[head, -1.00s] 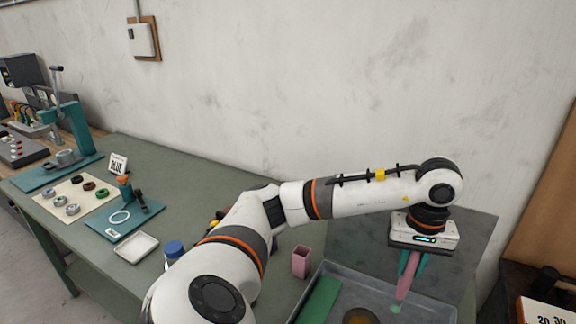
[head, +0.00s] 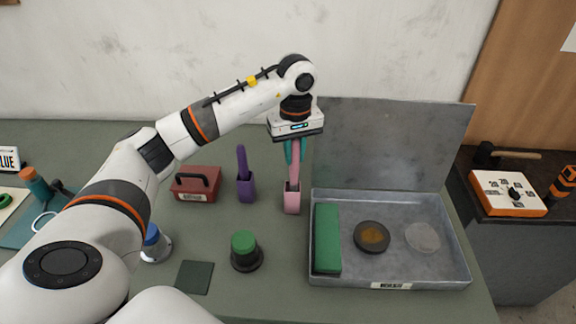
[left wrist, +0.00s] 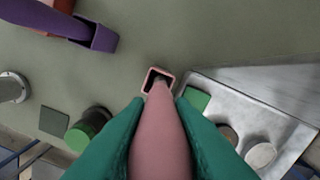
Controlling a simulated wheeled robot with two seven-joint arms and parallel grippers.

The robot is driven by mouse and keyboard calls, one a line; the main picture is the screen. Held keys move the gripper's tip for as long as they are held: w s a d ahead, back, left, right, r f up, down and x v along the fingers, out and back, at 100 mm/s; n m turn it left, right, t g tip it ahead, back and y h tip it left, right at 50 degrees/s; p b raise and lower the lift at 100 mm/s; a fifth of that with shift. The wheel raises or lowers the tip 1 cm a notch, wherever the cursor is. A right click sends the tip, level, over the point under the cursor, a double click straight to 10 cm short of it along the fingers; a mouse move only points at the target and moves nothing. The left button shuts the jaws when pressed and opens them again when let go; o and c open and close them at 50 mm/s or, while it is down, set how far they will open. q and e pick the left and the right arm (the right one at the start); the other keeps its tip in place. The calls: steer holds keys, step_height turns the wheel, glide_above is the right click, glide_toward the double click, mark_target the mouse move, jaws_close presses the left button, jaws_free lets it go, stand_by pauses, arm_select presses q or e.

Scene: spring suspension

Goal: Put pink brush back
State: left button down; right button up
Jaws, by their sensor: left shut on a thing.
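The pink brush (left wrist: 160,140) is held upright in my left gripper (head: 294,152), whose green fingers are shut on its handle. The pink square holder (head: 292,198) stands on the green table, left of the grey metal tray. The brush is directly over the holder in the head view, and its lower end appears to be at or inside the opening. In the left wrist view the brush's far end overlaps the open mouth of the holder (left wrist: 157,79); how deep it sits is hard to tell. My right gripper is not in view.
A purple holder with a purple brush (head: 246,187) stands just left. A red box (head: 196,184) is further left. The open metal tray (head: 390,281) at right holds a green block (head: 327,238) and two discs. A green-topped pot (head: 245,251) stands in front.

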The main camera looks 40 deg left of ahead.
mark_target(293, 169)
arm_select(q)
steer(key=shift+a+f, duration=0.1)
steer(key=shift+f, duration=0.65)
step_height(293, 169, down, 3)
steer(key=shift+s+f+p, duration=0.1)
steer(key=shift+s+p, duration=0.05)
steer(key=shift+p, duration=0.5)
steer(key=shift+f, duration=0.35)
steer(key=c, duration=1.7)
jaws_free()
steer(key=o, duration=0.4)
steer(key=shift+o, duration=0.2)
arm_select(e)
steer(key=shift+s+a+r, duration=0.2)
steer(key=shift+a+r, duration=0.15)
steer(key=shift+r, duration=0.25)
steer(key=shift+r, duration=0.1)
